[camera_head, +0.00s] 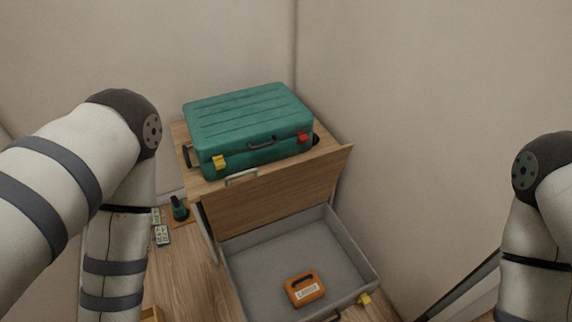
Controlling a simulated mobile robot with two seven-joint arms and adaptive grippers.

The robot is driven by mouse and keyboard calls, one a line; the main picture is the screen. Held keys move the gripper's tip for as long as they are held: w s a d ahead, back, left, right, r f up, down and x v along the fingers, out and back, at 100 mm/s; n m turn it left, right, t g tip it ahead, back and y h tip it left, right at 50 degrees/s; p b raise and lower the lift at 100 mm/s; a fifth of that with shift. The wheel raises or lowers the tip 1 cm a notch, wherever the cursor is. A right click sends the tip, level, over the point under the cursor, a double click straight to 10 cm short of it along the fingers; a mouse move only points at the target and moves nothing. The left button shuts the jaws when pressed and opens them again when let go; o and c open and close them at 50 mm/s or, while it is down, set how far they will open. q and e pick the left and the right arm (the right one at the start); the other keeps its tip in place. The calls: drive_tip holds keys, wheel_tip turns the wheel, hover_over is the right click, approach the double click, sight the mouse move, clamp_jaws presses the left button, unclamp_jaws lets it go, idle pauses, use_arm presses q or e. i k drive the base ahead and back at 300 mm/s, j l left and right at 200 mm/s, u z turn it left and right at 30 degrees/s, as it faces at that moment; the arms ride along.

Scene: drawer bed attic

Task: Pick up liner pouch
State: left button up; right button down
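An orange pouch (304,289) with a white label and a dark handle lies in the open grey drawer (254,250), near its front. The label's text is too small to read surely. My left arm comes in from the left and my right arm from the right. Both bend down out of the bottom of the view, and neither gripper shows. No gripper is seen near the pouch.
A teal case (247,113) with yellow and red latches sits on the wooden cabinet (325,160) above the drawer. A small dark green object (180,209) stands left of the cabinet. Walls close in behind and at the right. Wooden floor shows left of the drawer.

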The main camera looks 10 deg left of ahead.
sight(305, 288)
drive_tip(key=k+l+u, duration=0.15)
drive_tip(key=k, duration=0.2)
drive_tip(key=i+j+z, duration=0.1)
drive_tip(key=j+z, duration=0.2)
drive_tip(key=i+j+z, duration=0.1)
drive_tip(key=j+z, duration=0.2)
drive_tip(key=i+j+z, duration=0.1)
drive_tip(key=j+z, duration=0.2)
